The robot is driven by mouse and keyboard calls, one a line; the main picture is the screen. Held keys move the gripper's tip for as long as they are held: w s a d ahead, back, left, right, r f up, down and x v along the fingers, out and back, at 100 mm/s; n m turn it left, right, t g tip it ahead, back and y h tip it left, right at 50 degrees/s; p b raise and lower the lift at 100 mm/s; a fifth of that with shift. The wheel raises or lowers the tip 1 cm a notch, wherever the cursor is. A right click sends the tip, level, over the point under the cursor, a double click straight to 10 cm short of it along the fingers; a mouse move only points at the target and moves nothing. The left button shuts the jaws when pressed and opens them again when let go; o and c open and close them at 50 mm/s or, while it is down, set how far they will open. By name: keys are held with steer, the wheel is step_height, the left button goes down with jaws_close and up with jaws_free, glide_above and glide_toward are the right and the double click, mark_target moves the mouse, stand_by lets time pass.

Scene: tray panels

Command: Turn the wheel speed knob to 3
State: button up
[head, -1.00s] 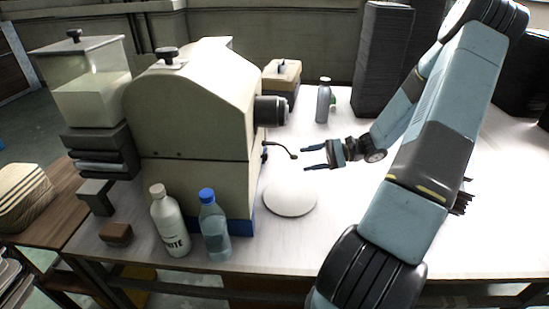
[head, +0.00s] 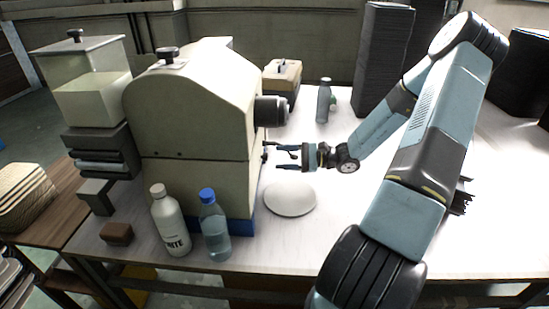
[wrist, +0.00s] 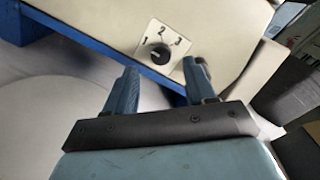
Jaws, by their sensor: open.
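The wheel speed knob (wrist: 158,53) is a small black dial on a white plate marked 1, 2 and 3, on the beige machine (head: 195,115). Its pale mark appears to point up-left, towards the 1, though it is small. In the head view, the knob's face is turned away and I cannot make it out. My gripper (head: 277,157) is open and empty, with its fingers towards the machine's right side. In the wrist view, the fingertips of my gripper (wrist: 162,68) lie on either side below the knob, apart from it.
A black cylinder (head: 271,111) juts out above my gripper. A thin dark lever lies close to the fingers. A white round disc (head: 290,199) is on the table below. A white bottle (head: 169,222) and a blue-capped bottle (head: 214,228) stand in front of the machine.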

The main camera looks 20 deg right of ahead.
mark_target(264, 157)
steer(key=shift+x, duration=1.9)
jaws_close()
